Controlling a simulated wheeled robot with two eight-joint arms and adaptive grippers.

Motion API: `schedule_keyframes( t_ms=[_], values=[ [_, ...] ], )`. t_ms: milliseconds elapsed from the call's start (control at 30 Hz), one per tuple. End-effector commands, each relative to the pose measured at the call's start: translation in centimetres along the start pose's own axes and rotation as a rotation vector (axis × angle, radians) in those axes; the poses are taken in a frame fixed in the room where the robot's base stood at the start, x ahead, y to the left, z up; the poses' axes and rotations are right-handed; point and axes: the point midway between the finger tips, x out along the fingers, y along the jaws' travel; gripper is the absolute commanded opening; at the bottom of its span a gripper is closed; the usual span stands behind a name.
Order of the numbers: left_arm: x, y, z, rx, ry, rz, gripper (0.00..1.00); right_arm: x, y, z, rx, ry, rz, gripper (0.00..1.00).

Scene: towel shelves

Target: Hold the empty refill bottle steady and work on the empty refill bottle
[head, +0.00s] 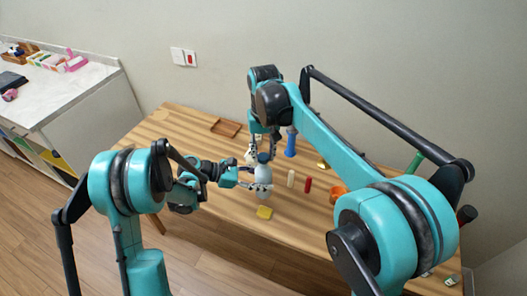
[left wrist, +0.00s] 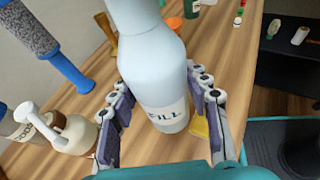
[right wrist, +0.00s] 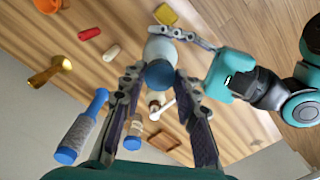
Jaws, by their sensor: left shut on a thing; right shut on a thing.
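The refill bottle (head: 263,176) is pale blue-white and stands near the table's front edge. In the left wrist view the bottle (left wrist: 150,65) has a label ending in "FILL". My left gripper (head: 258,185) is shut around its body, one finger on each side. My right gripper (head: 263,152) reaches down from above and is shut on the blue cap (right wrist: 159,75) at the bottle's top. Whether the cap is loose on the neck I cannot tell. The bottle's neck is hidden under the cap in the right wrist view.
A yellow sponge (head: 264,212) lies in front. Cream (head: 291,179) and red (head: 308,185) pieces and an orange bowl (head: 338,193) are to the right. A wooden tray (head: 225,127) lies at the back left.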

Motion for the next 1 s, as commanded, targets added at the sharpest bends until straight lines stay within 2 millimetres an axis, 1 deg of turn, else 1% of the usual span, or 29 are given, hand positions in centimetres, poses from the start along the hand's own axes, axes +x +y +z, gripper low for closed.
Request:
schedule_keyframes(
  t_ms=[333, 1000],
  values=[
    [0.0, 0.0, 0.0, 0.0, 0.0, 0.0, 0.0, 0.1, 0.0, 0.0, 0.0, 0.0, 0.0, 0.21],
    [0.0, 0.0, 0.0, 0.0, 0.0, 0.0, 0.0, 1.1, 0.0, 0.0, 0.015, 0.0, 0.0, 0.21]
  ],
)
